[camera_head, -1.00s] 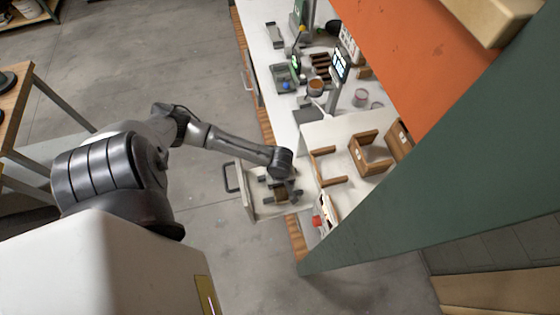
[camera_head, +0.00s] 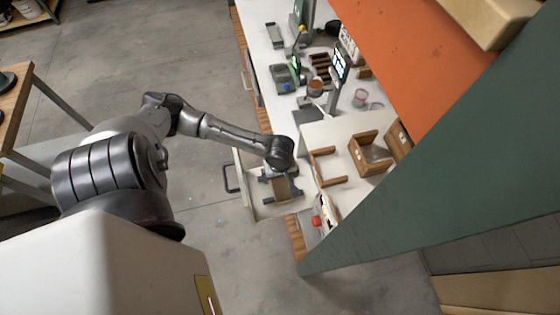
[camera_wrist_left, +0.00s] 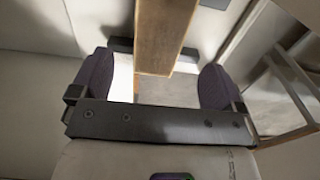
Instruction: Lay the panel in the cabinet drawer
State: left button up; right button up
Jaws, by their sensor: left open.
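The cabinet drawer (camera_head: 243,183) is pulled out, a pale open box with a dark handle on its front. A brown wooden panel (camera_head: 284,188) shows inside the drawer's outline, partly covered by my left gripper (camera_head: 279,194). In the left wrist view, the panel (camera_wrist_left: 166,32) is a narrow wooden strip seen on edge, lying between my two dark, widely parted fingers (camera_wrist_left: 157,80). Clear gaps show on both sides of it, so the gripper is open and not clamping it. Whether the panel touches the drawer floor is hidden. My right gripper is not in view.
A white worktop (camera_head: 283,118) with a scale, cups and devices runs beyond the drawer. Wooden holders (camera_head: 370,154) stand right of it. A red button (camera_head: 316,221) sits near the drawer. The green upright (camera_head: 440,190) blocks the right side. The floor (camera_head: 205,215) left of the drawer is clear.

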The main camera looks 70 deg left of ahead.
aim_at(280, 183)
pick_arm(q)
notch_tip(280, 183, up, 5)
jog(key=s+d+r+m+t, duration=0.1)
jog(key=s+d+m, duration=0.3)
jog(key=d+m, duration=0.3)
jog(key=s+d+r+m+t, duration=0.2)
jog(key=s+d+m, duration=0.2)
jog(key=m, duration=0.7)
jog(key=shift+s+d+t, duration=0.3)
jog(key=shift+s+d, duration=0.05)
jog(key=shift+d, duration=1.05)
